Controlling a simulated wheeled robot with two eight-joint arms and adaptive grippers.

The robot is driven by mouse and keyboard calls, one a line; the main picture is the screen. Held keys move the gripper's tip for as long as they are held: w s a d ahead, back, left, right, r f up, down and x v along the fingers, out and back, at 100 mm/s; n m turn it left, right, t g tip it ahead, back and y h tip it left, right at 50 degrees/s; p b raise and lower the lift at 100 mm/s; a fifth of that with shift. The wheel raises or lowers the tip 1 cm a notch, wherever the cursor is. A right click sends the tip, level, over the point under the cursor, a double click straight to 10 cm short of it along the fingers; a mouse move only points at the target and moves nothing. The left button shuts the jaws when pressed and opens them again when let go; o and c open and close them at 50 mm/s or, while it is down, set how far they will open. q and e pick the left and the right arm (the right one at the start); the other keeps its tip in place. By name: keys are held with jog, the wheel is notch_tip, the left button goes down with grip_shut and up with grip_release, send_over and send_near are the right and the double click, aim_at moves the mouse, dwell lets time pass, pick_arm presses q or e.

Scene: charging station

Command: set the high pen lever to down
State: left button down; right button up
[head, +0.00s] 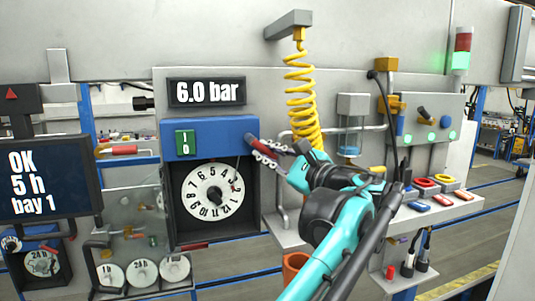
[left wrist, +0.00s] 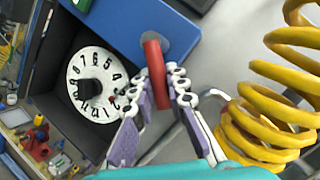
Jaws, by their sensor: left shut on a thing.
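The high pen lever, a red handle, sits at the right end of the blue housing (head: 208,137) above the large numbered dial (head: 213,190). In the left wrist view the red lever (left wrist: 155,65) stands out from a round grey pivot on the blue housing, between my finger pads. My left gripper (head: 262,150) is shut on it; the fingers partly hide the lever in the head view. In the left wrist view my left gripper (left wrist: 160,90) has one finger on each side of the lever. My right gripper is not in view.
A coiled yellow hose (head: 301,95) hangs just right of the left gripper. A 6.0 bar display (head: 206,92) is above the housing. A screen (head: 45,180) and a smaller dial unit (head: 42,263) are at left. A shelf with coloured parts (head: 440,200) is at right.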

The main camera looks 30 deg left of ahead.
pick_arm(q)
jog(key=c, duration=1.5)
grip_release()
jog(key=v, duration=1.2)
